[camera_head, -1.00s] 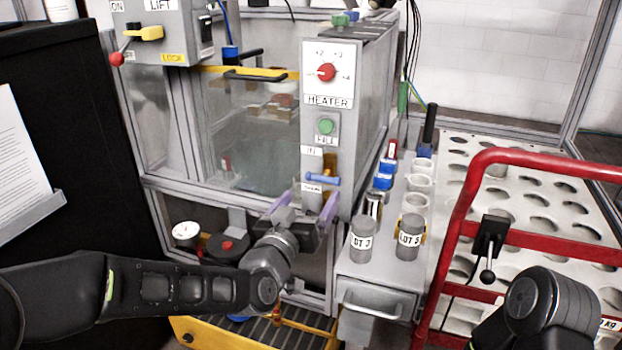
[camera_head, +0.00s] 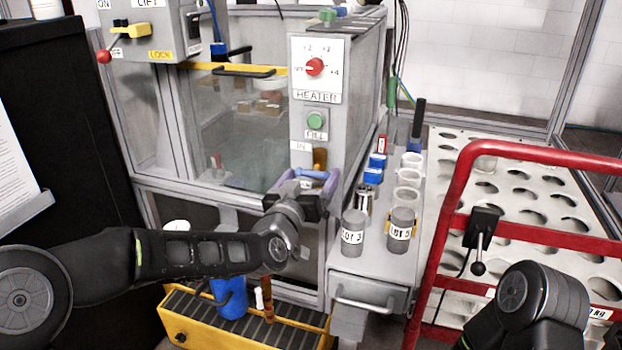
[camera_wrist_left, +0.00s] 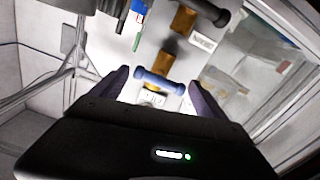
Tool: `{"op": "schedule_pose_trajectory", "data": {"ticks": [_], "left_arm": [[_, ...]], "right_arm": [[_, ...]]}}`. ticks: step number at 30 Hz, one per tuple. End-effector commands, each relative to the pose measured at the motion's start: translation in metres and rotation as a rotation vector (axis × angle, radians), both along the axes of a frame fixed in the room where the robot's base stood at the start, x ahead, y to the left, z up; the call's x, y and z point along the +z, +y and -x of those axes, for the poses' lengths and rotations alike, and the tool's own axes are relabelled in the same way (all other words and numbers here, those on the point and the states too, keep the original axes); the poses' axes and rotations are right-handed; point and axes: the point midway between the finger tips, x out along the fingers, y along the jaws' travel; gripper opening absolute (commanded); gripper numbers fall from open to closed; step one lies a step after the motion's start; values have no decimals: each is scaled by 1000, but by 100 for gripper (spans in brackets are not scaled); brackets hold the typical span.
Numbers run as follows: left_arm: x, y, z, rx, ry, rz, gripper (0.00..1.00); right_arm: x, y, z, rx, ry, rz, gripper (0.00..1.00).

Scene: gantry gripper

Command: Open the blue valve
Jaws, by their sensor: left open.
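The blue valve handle (camera_head: 313,174) is a short horizontal bar on the front of the grey heater cabinet, below the IN label. In the left wrist view the blue handle (camera_wrist_left: 158,78) lies crosswise between my fingers, with brass fittings behind it. My left gripper (camera_head: 308,183) is open, with its purple fingers on either side of the handle; it also shows in the left wrist view (camera_wrist_left: 158,84). I cannot tell whether a finger touches the handle. My right gripper is out of view; only part of my right arm shows at the lower right.
A grey shelf with LOT jars (camera_head: 401,230) stands right of the cabinet. A red rail (camera_head: 452,212) and a white rack with round holes (camera_head: 530,200) lie further right.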

Motion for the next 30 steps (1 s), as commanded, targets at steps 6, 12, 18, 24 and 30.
{"op": "schedule_pose_trajectory", "data": {"ticks": [6, 12, 18, 24, 30], "left_arm": [[0, -1, -4, 0, 0, 0, 85], [0, -1, -4, 0, 0, 0, 78], [0, -1, -4, 1, 0, 0, 61], [0, -1, -4, 1, 0, 0, 45], [0, -1, -4, 1, 1, 2, 38]], "right_arm": [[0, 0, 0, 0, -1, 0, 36], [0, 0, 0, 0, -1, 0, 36], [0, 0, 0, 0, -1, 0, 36], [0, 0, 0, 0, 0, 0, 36], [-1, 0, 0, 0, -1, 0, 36]]}}
